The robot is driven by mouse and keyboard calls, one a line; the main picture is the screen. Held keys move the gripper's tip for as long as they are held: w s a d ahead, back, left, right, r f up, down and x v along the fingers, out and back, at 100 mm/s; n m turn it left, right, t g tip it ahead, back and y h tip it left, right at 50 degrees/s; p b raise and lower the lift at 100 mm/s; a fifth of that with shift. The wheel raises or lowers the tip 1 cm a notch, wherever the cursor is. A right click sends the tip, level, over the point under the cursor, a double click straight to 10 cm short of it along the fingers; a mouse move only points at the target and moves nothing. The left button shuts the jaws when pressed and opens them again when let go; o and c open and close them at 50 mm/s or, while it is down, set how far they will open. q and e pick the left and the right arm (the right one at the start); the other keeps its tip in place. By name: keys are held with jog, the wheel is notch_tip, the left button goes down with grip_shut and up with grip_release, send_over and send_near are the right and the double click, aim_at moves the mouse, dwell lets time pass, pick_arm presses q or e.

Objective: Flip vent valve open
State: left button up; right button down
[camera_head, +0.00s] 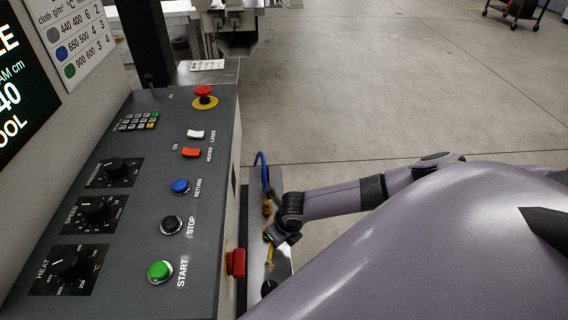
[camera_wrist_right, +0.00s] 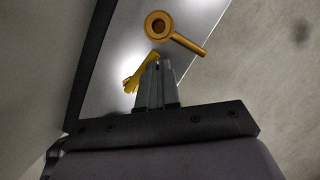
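The yellow valve lever (camera_wrist_right: 140,74) shows in the right wrist view, beside and partly behind my right gripper's fingers (camera_wrist_right: 158,66). The fingers are together, with no thing visible between them; I cannot tell whether they touch the lever. A brass fitting (camera_wrist_right: 160,25) with a round opening and a side stem lies just beyond the fingertips. In the head view my right gripper (camera_head: 270,237) reaches in from the right beside the console, and a bit of yellow lever (camera_head: 270,254) shows below it. The valve body is mostly hidden there. My left gripper is not in view.
A blue hose (camera_head: 263,168) rises beside the console, above a brass piece (camera_head: 267,207). A red part (camera_head: 236,262) sticks out of the console's side close to my right gripper. The console panel (camera_head: 130,220) carries buttons and knobs. Open floor (camera_head: 380,90) lies to the right.

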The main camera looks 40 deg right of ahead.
jog(key=shift+w+a, duration=0.1)
jog(key=shift+w, duration=0.15)
dwell(0.6)
jog(key=shift+r, duration=0.1)
jog(key=p+v, duration=0.1)
jog(key=v, duration=0.6)
jog(key=shift+s, duration=0.1)
dwell(0.6)
